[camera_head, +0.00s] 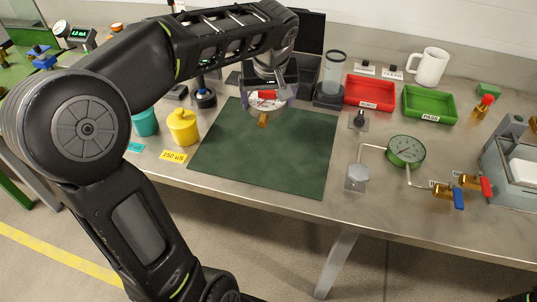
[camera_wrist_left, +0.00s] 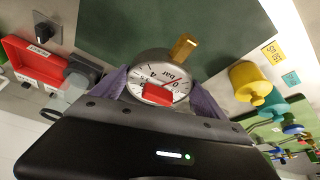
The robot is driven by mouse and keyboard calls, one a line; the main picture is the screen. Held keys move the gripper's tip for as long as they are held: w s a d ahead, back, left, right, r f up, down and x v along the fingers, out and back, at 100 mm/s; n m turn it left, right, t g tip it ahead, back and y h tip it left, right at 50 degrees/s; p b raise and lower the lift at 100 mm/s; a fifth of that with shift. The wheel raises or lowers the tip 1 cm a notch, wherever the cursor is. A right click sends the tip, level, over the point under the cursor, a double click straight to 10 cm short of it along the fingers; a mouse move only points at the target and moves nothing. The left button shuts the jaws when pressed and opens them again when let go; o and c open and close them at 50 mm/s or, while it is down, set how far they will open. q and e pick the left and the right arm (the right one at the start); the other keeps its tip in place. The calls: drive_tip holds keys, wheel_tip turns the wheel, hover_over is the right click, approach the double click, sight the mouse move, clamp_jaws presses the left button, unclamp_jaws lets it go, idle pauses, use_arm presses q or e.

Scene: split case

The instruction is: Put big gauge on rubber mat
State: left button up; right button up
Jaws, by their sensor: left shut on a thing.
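The big gauge (camera_head: 262,107) has a round white dial, a red label and a brass stem. My left gripper (camera_head: 267,98) is shut on it, with one finger on each side of the case. The gauge also shows between the fingers in the left wrist view (camera_wrist_left: 157,72), its brass stem pointing away from the gripper. The dark green rubber mat (camera_head: 262,160) lies flat on the bench. The gauge is over the mat's back edge area; I cannot tell whether it touches the mat. My right gripper is not in view.
The mat is otherwise bare. Yellow (camera_head: 183,127) and teal (camera_head: 145,122) containers stand left of it. A clear cylinder (camera_head: 333,73), red tray (camera_head: 369,92) and green tray (camera_head: 429,104) are behind and right. A green gauge (camera_head: 405,151) on piping stands to the right.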

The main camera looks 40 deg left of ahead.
use_arm(q)
drive_tip(key=shift+w+d+r+m, duration=0.1)
drive_tip(key=shift+d+r+m, duration=0.1)
drive_tip(key=shift+m, duration=0.1)
drive_tip(key=shift+w+a+m, duration=0.2)
drive_tip(key=shift+w+m, duration=0.1)
drive_tip(key=shift+m, duration=0.1)
drive_tip(key=shift+f, duration=0.15)
hover_over(270, 135)
drive_tip(key=s, duration=0.1)
drive_tip(key=f, duration=0.6)
drive_tip(key=shift+d, duration=0.4)
drive_tip(key=shift+s+f, duration=0.1)
drive_tip(key=shift+f, duration=1.8)
drive_tip(key=shift+f+b, duration=0.15)
drive_tip(key=shift+b, duration=0.15)
drive_tip(key=o, duration=1.5)
